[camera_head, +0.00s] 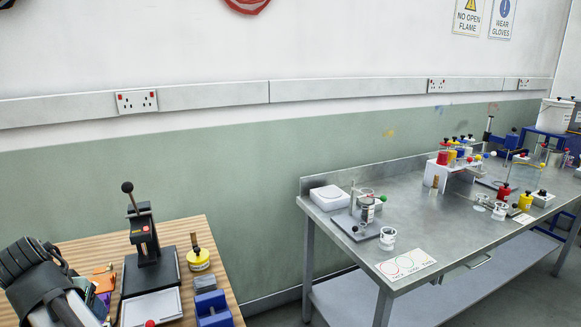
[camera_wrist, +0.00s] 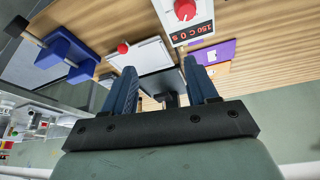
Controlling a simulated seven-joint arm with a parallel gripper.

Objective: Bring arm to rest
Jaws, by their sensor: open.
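In the wrist view, my gripper (camera_wrist: 160,85) shows with its two dark blue fingers spread apart and nothing between them. Behind the gap is a dark upright part of the hand press. The fingers are above or beside the wooden bench (camera_wrist: 102,70); their exact height I cannot tell. In the head view, the wooden bench (camera_head: 190,232) is at the lower left, with the black hand press (camera_head: 146,235) upright on it. A dark bulky shape (camera_head: 42,278) covers the bench's left corner; I cannot tell whether it is part of my arm.
A yellow bottle (camera_head: 199,260), blue fixture (camera_head: 212,311) and pale tray (camera_head: 152,308) crowd the wooden bench. A red-knobbed heater (camera_wrist: 186,12) and purple sheet (camera_wrist: 213,52) show in the wrist view. The steel bench (camera_head: 420,213) stands right, across a gap.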

